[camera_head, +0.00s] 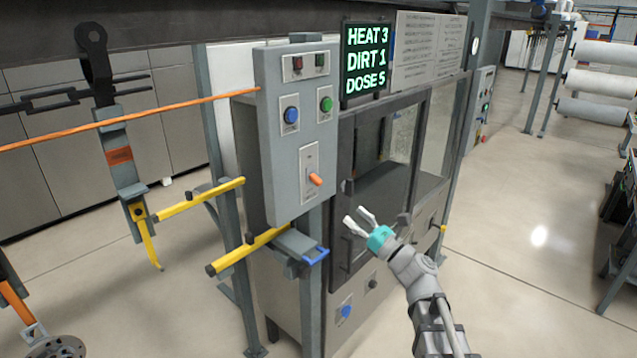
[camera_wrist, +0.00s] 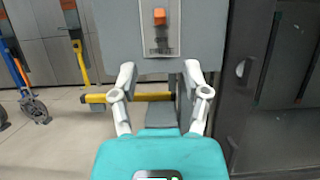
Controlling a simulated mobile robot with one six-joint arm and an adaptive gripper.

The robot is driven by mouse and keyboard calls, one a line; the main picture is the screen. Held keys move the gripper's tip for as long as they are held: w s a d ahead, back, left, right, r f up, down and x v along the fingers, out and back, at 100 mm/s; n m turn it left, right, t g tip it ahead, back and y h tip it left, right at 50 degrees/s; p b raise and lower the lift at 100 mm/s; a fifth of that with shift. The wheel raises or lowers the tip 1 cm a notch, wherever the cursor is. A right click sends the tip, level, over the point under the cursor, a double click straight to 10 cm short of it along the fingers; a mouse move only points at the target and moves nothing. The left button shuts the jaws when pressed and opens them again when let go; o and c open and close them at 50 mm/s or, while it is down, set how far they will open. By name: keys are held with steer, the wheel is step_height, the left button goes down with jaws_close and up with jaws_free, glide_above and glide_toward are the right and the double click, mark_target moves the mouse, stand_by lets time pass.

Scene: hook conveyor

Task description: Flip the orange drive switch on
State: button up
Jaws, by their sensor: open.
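The orange drive switch (camera_head: 315,179) is a short lever on a pale plate, low on the grey control panel (camera_head: 270,150). In the wrist view the orange lever (camera_wrist: 159,16) shows at the top centre, at the upper part of its plate's slot. My gripper (camera_head: 357,222) is open and empty, to the right of and below the switch in the head view. In the wrist view its two fingers (camera_wrist: 161,78) point toward the panel's lower edge, below the lever and apart from it. No contact with the switch shows.
Blue (camera_head: 291,114) and green (camera_head: 326,104) buttons sit above the switch. Yellow bars (camera_head: 200,199) and a small blue-handled ledge (camera_head: 314,256) stick out at lower left. A dark-framed glass cabinet (camera_head: 385,190) stands right of the panel. Open floor (camera_head: 530,245) lies at right.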

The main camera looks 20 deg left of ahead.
mark_target(318, 180)
steer(key=p+x, duration=0.5)
steer(key=x, duration=0.8)
steer(key=shift+w+a, duration=0.2)
steer(key=shift+a, duration=0.1)
jaws_close()
